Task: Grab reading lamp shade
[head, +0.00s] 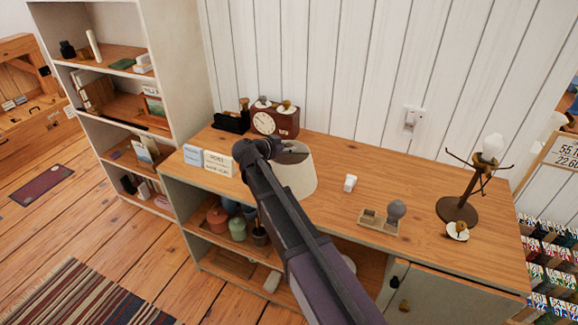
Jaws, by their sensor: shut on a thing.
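The lamp shade (299,178) is a cream, tapered shade with a dark opening at its top. It is in the middle of the head view, over the left half of the wooden desk top, partly hidden behind my arm. My gripper (272,149) is at the upper left rim of the shade and is shut on it. The fingertips are mostly hidden by the wrist. I cannot tell whether the shade's bottom touches the desk. The bare lamp (465,190) with a brown stand, a round base and a white bulb stands at the right end of the desk.
A clock (272,120) stands at the back, with small cards (205,160) left of the shade. The desk top (405,180) is clear towards the lamp.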

